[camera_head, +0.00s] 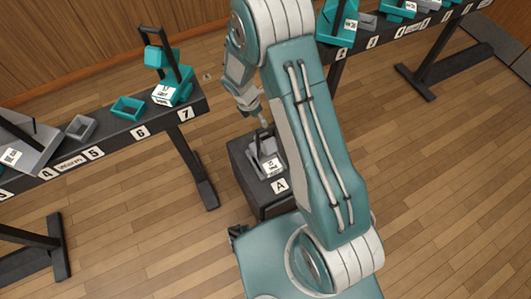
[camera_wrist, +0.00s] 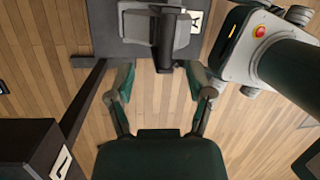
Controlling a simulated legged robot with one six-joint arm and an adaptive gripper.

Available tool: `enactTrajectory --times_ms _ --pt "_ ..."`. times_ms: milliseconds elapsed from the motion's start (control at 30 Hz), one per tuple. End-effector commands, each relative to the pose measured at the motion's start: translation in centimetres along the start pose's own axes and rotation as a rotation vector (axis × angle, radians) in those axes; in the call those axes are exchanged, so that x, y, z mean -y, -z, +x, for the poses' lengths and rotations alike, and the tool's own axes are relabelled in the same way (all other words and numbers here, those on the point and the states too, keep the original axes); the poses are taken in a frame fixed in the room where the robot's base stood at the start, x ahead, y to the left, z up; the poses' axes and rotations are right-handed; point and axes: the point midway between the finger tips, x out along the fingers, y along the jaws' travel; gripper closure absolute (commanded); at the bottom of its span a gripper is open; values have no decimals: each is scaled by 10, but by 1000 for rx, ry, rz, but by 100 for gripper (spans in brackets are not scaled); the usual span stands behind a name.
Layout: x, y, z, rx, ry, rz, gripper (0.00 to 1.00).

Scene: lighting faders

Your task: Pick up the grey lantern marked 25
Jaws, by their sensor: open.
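A grey lantern (camera_head: 268,149) with a dark upright handle and a white tag sits on the black stand (camera_head: 241,158) labelled A; the number on its tag is too small to read surely. In the wrist view the grey lantern (camera_wrist: 136,28) is at the top centre, on the dark stand (camera_wrist: 103,35). Its dark handle points down the picture toward my gripper (camera_wrist: 160,72). My gripper (camera_head: 262,121) is open and empty, just above the lantern in the head view. The handle end appears between the fingertips; I cannot tell whether they touch it.
A long black bench (camera_head: 115,145) at left bears a teal lantern (camera_head: 172,85), a teal tray (camera_head: 127,108), a small grey tray (camera_head: 80,127) and a larger grey item (camera_head: 28,140). Its leg (camera_head: 190,165) stands near the stand. Another bench (camera_head: 415,45) is at upper right. Wooden floor lies between.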

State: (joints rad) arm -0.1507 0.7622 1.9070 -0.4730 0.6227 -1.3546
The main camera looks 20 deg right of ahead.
Motion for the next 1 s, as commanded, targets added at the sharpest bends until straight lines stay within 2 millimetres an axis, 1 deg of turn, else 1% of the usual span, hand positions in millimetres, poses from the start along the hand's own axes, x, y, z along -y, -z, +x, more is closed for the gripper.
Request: enactTrajectory --times_ms 33,233,400,500,600,767,800,867,900,933,967,1000 --pt "0 0 6 -1 1 1 32" --pt "3 0 23 -1 1 0 32" --pt "7 1 50 -2 2 3 32" --pt "7 1 61 0 1 3 32" --pt "6 1 65 1 -2 3 32" --pt "6 1 65 1 -3 3 32" --pt "6 1 65 1 -3 3 37" --pt "6 1 65 1 -3 3 64" --pt "6 1 64 1 -3 3 82" --pt "6 1 64 1 -3 3 95" --pt "6 1 64 1 -2 3 100" --pt "6 1 64 1 -3 3 100"
